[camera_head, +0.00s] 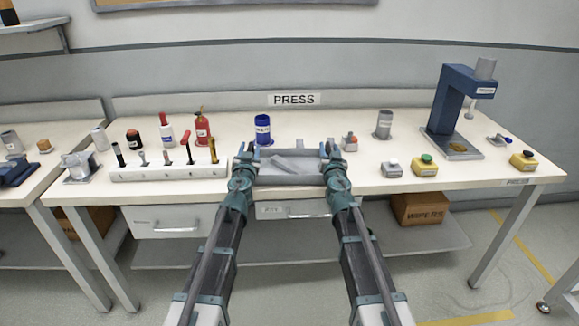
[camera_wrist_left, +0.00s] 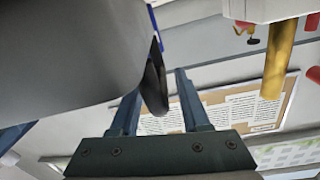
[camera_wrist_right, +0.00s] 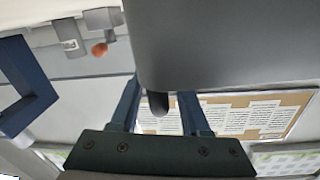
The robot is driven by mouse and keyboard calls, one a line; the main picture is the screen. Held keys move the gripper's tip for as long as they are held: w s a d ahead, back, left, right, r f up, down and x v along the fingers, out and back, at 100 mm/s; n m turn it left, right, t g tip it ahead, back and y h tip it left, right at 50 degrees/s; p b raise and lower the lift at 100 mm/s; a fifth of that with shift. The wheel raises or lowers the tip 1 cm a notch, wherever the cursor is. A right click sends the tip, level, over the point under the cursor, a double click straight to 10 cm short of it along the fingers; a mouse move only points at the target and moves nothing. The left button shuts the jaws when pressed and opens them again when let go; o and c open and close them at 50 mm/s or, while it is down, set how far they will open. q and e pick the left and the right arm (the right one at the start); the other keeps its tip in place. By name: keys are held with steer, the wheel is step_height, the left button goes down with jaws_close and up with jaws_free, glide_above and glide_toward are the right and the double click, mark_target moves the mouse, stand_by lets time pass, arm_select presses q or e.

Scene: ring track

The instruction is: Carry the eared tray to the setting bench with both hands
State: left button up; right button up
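The grey eared tray (camera_head: 290,181) is at the front edge of the bench labelled PRESS, between my two grippers. My left gripper (camera_head: 246,152) is at its left end and my right gripper (camera_head: 331,152) at its right end. In the left wrist view the tray's dark ear (camera_wrist_left: 154,82) stands between the open fingers, with gaps visible. In the right wrist view the other ear (camera_wrist_right: 158,104) also lies between open fingers, apart from both. I cannot tell whether the tray rests on the bench or what the paler shape in it is. No bench is labelled as the setting bench.
The PRESS bench (camera_head: 465,175) carries a tool rack (camera_head: 168,173) with bottles behind it, a blue can (camera_head: 262,130), a blue press (camera_head: 455,105) and yellow button boxes (camera_head: 425,168). Another bench (camera_head: 22,190) stands at left. Floor shows at right.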

arm_select(q)
jaws_close()
arm_select(e)
jaws_close()
stand_by(0.9)
